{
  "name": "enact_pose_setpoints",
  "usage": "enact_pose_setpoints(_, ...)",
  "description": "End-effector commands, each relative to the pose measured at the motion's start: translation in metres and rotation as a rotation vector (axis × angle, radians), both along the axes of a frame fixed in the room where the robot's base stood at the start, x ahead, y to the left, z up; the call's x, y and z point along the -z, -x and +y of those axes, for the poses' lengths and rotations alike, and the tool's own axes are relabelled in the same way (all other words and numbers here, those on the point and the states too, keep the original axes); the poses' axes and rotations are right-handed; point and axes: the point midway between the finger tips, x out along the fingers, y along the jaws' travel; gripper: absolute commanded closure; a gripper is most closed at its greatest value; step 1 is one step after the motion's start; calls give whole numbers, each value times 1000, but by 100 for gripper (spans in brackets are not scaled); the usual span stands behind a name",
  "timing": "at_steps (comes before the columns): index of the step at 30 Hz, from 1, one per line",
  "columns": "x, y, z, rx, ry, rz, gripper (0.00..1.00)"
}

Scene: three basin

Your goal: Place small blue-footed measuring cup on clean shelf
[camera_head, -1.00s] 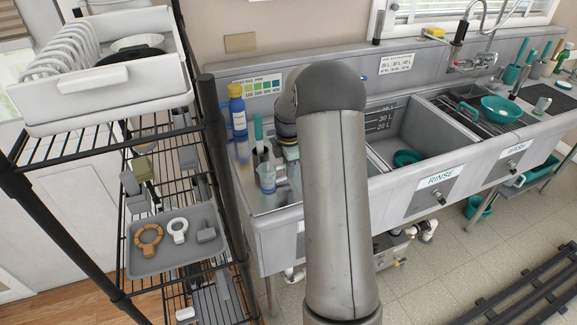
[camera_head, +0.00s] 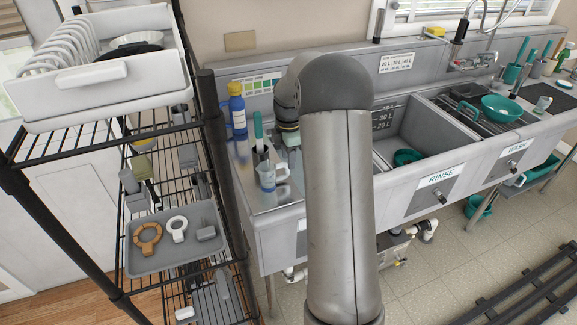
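A small clear measuring cup with a blue foot (camera_head: 267,176) stands upright on the steel drainboard (camera_head: 270,198) left of the basins. My arm covers the area to its right. My gripper is hidden behind my own arm; only part of the wrist shows, above and right of the cup. I cannot see whether the fingers touch anything. The black wire shelf rack (camera_head: 75,150) stands on the left. None of its levels is visibly labelled as clean.
A white bin of plates (camera_head: 100,95) fills the rack's top level. A grey tray (camera_head: 150,262) with rings sits lower down. A blue bottle (camera_head: 238,112) and a teal-handled brush (camera_head: 258,130) stand behind the cup. Basins (camera_head: 425,140) lie to the right.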

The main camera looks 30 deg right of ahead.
Motion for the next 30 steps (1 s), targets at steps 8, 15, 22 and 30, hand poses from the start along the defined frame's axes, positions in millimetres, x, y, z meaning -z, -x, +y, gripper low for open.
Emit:
enact_pose_setpoints(8, -57, 0, -1, 1, 1, -3, 63)
enact_pose_setpoints(15, -79, 0, 0, 1, 0, 0, 63)
enact_pose_setpoints(22, -80, 1, 0, 1, 0, 0, 63)
enact_pose_setpoints(30, -80, 1, 0, 1, 0, 1, 63)
